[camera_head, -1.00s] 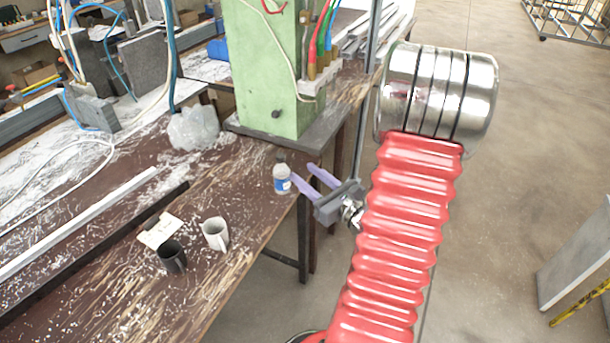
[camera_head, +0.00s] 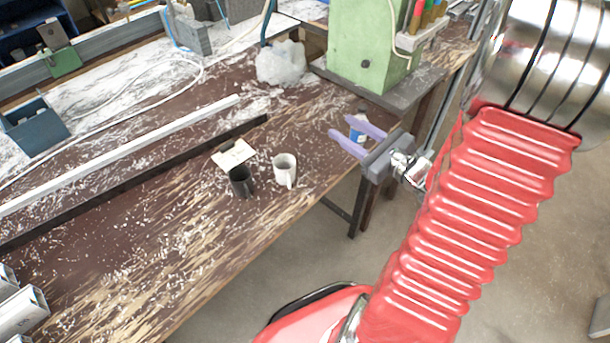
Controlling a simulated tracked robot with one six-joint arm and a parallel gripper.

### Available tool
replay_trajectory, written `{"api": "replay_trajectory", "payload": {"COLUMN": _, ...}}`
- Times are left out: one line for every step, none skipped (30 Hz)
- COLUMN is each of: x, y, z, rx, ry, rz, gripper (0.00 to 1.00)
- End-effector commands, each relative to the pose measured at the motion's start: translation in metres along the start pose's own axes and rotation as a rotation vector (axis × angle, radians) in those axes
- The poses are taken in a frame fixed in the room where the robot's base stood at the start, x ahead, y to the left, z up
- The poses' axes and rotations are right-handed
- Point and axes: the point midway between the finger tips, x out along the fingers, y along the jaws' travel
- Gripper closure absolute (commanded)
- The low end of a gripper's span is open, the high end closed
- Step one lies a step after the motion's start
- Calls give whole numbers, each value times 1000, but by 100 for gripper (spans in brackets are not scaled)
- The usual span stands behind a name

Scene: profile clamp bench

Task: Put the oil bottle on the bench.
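The oil bottle (camera_head: 356,136), small and clear with a blue label, appears to stand upright on the wooden bench (camera_head: 130,255), near its right edge and in front of the green machine. My gripper (camera_head: 340,127) is open, its two lilac fingers apart and pointing left. The far finger crosses in front of the bottle and hides its middle. I cannot tell whether the fingers touch it; nothing is clearly held.
A crumpled plastic bag (camera_head: 281,63) and the green machine (camera_head: 368,50) are behind. The bench's front left is largely clear.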

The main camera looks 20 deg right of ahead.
Motion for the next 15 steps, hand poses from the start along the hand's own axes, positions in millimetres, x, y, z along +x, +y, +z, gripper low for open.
{"api": "replay_trajectory", "payload": {"x": 9, "y": 24, "z": 13, "rx": -59, "ry": 4, "rz": 88, "gripper": 62}}
{"api": "replay_trajectory", "payload": {"x": 13, "y": 37, "z": 18, "rx": -91, "ry": 10, "rz": 138, "gripper": 62}}
{"api": "replay_trajectory", "payload": {"x": 17, "y": 56, "z": 25, "rx": -136, "ry": 16, "rz": 205, "gripper": 62}}
{"api": "replay_trajectory", "payload": {"x": 19, "y": 69, "z": 29, "rx": -171, "ry": 22, "rz": 254, "gripper": 62}}
{"api": "replay_trajectory", "payload": {"x": 20, "y": 82, "z": 33, "rx": -207, "ry": 27, "rz": 301, "gripper": 62}}
{"api": "replay_trajectory", "payload": {"x": 21, "y": 99, "z": 38, "rx": -255, "ry": 33, "rz": 364, "gripper": 62}}
{"api": "replay_trajectory", "payload": {"x": 21, "y": 112, "z": 41, "rx": -293, "ry": 39, "rz": 411, "gripper": 62}}
{"api": "replay_trajectory", "payload": {"x": 20, "y": 124, "z": 44, "rx": -331, "ry": 44, "rz": 456, "gripper": 62}}
{"api": "replay_trajectory", "payload": {"x": 19, "y": 139, "z": 47, "rx": -383, "ry": 50, "rz": 516, "gripper": 62}}
{"api": "replay_trajectory", "payload": {"x": 17, "y": 150, "z": 49, "rx": -423, "ry": 56, "rz": 561, "gripper": 62}}
{"api": "replay_trajectory", "payload": {"x": 14, "y": 161, "z": 51, "rx": -462, "ry": 61, "rz": 604, "gripper": 62}}
{"api": "replay_trajectory", "payload": {"x": 11, "y": 175, "z": 53, "rx": -518, "ry": 67, "rz": 660, "gripper": 62}}
{"api": "replay_trajectory", "payload": {"x": 8, "y": 184, "z": 54, "rx": -561, "ry": 72, "rz": 702, "gripper": 62}}
{"api": "replay_trajectory", "payload": {"x": 4, "y": 193, "z": 54, "rx": -603, "ry": 77, "rz": 742, "gripper": 62}}
{"api": "replay_trajectory", "payload": {"x": -1, "y": 204, "z": 55, "rx": -662, "ry": 83, "rz": 795, "gripper": 62}}
